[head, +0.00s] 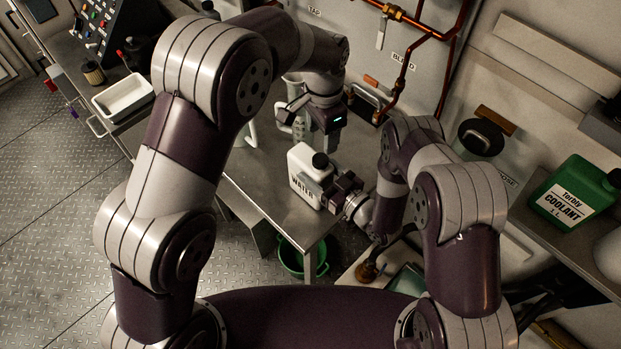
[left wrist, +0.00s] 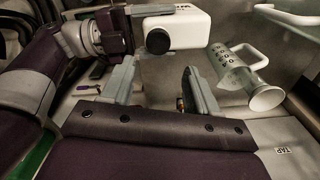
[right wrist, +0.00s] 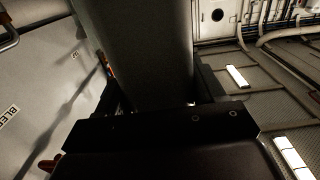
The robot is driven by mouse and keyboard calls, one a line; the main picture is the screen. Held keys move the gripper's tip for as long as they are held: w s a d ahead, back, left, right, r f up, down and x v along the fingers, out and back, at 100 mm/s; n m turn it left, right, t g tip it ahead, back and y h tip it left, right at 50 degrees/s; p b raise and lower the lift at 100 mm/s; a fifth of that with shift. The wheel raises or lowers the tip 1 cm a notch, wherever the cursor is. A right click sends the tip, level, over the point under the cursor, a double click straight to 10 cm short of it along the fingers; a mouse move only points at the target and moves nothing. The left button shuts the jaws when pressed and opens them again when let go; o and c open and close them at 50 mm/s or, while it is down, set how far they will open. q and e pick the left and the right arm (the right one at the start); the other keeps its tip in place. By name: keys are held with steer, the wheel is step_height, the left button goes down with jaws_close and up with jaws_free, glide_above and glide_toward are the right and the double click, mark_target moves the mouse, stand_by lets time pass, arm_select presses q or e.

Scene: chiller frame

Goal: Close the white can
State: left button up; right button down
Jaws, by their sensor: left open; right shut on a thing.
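The white can (head: 302,176), marked WATER, is near the front right corner of the metal table. A black cap (head: 320,160) sits at its top; I cannot tell how tight it is. My right gripper (head: 336,188) is shut on the can from the right. In the right wrist view the can (right wrist: 150,50) is a dark shape between the fingers. My left gripper (head: 292,122) is open and empty, behind and above the can. In the left wrist view the can (left wrist: 185,28) and its cap (left wrist: 158,41) lie beyond the open fingers (left wrist: 158,88), apart from them.
A green bucket (head: 300,258) stands below the table's front edge. A green coolant can (head: 575,195) is on the right shelf. A white tray (head: 123,97) is at the left. The table's front (head: 265,205) is clear.

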mark_target(320, 159)
arm_select(q)
steer(key=n, duration=0.7)
steer(key=shift+s+a+r, duration=0.1)
steer(key=shift+s+r, duration=0.05)
steer(key=shift+r, duration=0.05)
steer(key=n, duration=0.5)
steer(key=shift+s, duration=0.1)
steer(key=shift+f, duration=4.05)
steer(key=c, duration=1.1)
